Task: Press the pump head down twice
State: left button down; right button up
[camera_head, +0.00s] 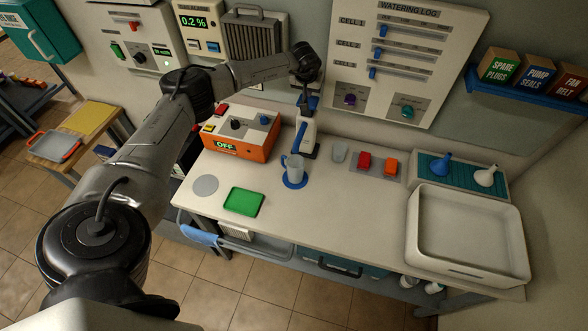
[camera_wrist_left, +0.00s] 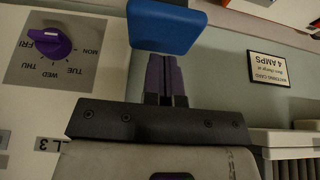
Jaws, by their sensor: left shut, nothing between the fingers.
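The pump bottle (camera_head: 309,131) stands upright near the back of the bench against the wall, white with blue parts. Its blue pump head (camera_head: 313,103) shows at the top, partly behind my left gripper (camera_head: 304,97). In the left wrist view the blue pump head (camera_wrist_left: 167,26) sits just beyond my shut purple fingers (camera_wrist_left: 166,82). The fingers point down at the head from above with nothing between them. I cannot tell whether they touch it. My right gripper is not in view.
A blue-grey mug (camera_head: 292,166) stands on a blue coaster in front of the bottle. A white tray (camera_head: 465,268) fills the right end. The middle front of the bench is clear.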

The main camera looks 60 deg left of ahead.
pick_arm(q)
jog(key=shift+f, duration=0.25)
jog(key=shift+f+b, duration=1.1)
jog(key=shift+f, duration=0.6)
jog(key=shift+f+b, duration=0.55)
jog(key=shift+f, duration=0.45)
jog(key=shift+r, duration=0.2)
jog(key=shift+r+p, duration=1.3)
jog(key=shift+r, duration=0.3)
jog(key=shift+r+p, duration=0.75)
jog(key=shift+r, duration=0.4)
